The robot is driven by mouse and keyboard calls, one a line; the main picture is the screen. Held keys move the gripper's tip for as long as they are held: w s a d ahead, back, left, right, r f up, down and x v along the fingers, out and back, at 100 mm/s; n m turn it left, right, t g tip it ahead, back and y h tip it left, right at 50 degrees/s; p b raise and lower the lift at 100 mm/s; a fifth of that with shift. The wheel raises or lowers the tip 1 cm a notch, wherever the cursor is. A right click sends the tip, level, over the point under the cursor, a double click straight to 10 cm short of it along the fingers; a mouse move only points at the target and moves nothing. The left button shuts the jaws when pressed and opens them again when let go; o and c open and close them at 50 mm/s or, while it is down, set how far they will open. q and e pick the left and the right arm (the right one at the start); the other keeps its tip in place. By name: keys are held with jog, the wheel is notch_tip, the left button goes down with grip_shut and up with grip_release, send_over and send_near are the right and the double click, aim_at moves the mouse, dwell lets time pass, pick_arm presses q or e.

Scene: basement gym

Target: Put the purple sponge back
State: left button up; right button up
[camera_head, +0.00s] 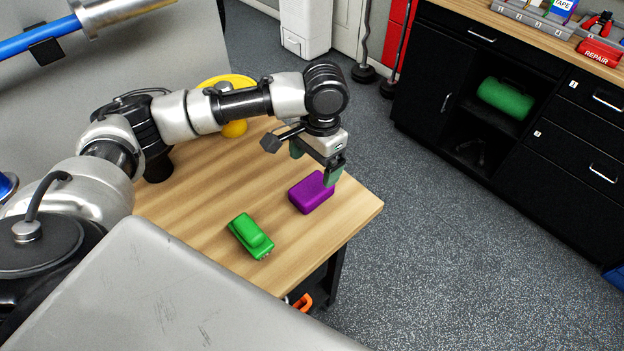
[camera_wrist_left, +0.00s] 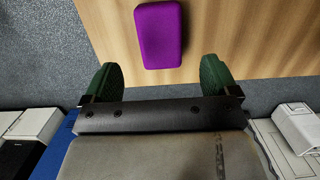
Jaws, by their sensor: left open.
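The purple sponge (camera_head: 309,194) lies on the wooden table (camera_head: 200,224) close to its right end. My left gripper (camera_head: 316,168) hangs just above and beside the sponge, with its green fingertips pointing down. In the left wrist view the sponge (camera_wrist_left: 160,33) lies beyond the fingertips, roughly centred between them. The left gripper (camera_wrist_left: 160,80) is open and empty there, with its two green fingers wide apart. My right gripper is not in view.
A yellow round object (camera_head: 235,85) is partly hidden behind my left arm. A black cabinet (camera_head: 440,85) stands across the open grey floor.

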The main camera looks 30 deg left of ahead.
aim_at(316, 184)
pick_arm(q)
jog(key=r, duration=0.3)
jog(key=shift+w+d+r, duration=0.1)
jog(key=shift+w+r, duration=0.1)
jog(key=shift+r, duration=0.15)
